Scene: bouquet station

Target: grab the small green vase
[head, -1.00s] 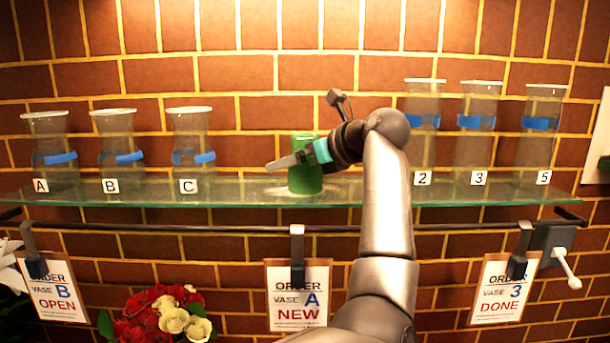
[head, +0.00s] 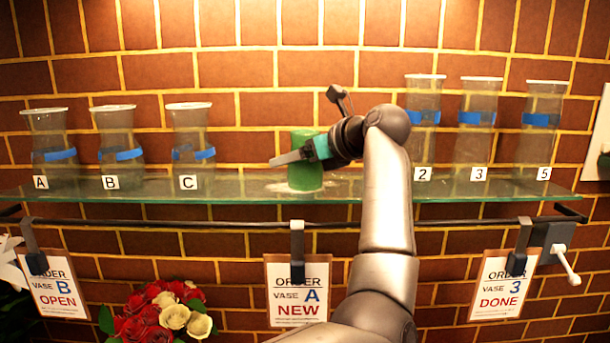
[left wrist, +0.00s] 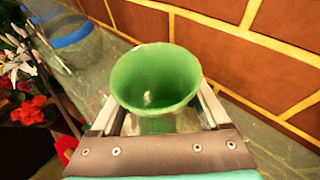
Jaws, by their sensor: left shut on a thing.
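The small green vase (head: 306,176) stands upright at the middle of the glass shelf, between the vase marked C and the vase marked 2. My left gripper (head: 300,155) reaches it from the right, with a finger across its front. In the left wrist view the green vase (left wrist: 155,78) shows its open mouth between the two fingers of my left gripper (left wrist: 158,115), which is shut on it. I cannot tell whether its base touches the shelf. My right gripper is not in view.
Clear vases with blue bands stand on the glass shelf (head: 240,190): A (head: 48,130), B (head: 118,130) and C (head: 190,130) at left, several more at right. Order cards hang from the rail (head: 200,226) below. A brick wall is close behind. Red and cream flowers (head: 160,315) are below.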

